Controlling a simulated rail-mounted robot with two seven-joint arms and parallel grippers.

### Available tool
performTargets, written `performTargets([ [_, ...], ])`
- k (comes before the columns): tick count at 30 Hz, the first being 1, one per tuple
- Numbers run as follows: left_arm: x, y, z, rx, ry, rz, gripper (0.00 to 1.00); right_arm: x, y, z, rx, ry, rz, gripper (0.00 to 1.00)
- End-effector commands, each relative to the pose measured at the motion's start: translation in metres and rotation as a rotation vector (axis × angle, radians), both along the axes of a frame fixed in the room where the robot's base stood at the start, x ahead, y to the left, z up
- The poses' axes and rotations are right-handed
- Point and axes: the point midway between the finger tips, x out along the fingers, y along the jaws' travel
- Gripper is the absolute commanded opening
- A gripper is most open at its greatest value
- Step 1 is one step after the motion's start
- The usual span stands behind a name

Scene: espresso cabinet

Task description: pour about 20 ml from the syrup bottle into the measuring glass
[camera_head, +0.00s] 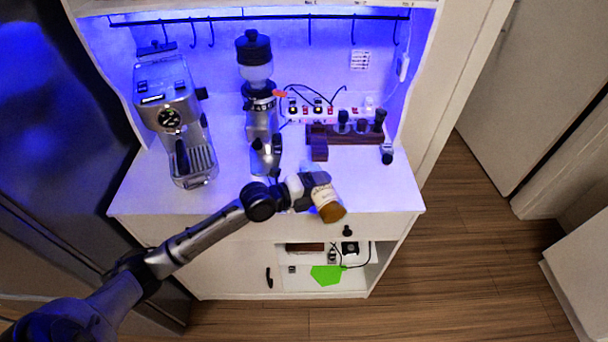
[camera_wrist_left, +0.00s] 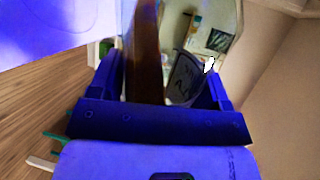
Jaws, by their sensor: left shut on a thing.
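A bottle with a cream label and an amber-brown end (camera_head: 331,212), which I take for the syrup bottle, is held tilted in my left gripper (camera_head: 309,191). Its amber end points down and to the right, near the front edge of the counter. The gripper is shut on it. In the left wrist view a brown upright strip (camera_wrist_left: 146,55) stands between the fingers; I cannot tell for sure which part of the bottle it is. I cannot make out the measuring glass in either view. My right gripper is not in view.
The white counter (camera_head: 225,200) bears an espresso machine (camera_head: 168,92), a grinder (camera_head: 255,75), a steel pitcher (camera_head: 264,157) and a dark wooden stand (camera_head: 340,137) with tools. Hooks hang from a rail above. Bare counter lies at front left and right.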

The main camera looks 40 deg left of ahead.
Motion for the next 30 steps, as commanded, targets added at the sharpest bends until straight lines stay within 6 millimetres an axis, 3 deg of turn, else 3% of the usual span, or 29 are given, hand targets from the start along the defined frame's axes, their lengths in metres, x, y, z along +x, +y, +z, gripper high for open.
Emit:
performTargets([
  [30, 0.0005, 0.0018, 0.0072, -0.055, 0.022, 0.001, 0.38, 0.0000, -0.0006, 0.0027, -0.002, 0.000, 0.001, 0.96],
])
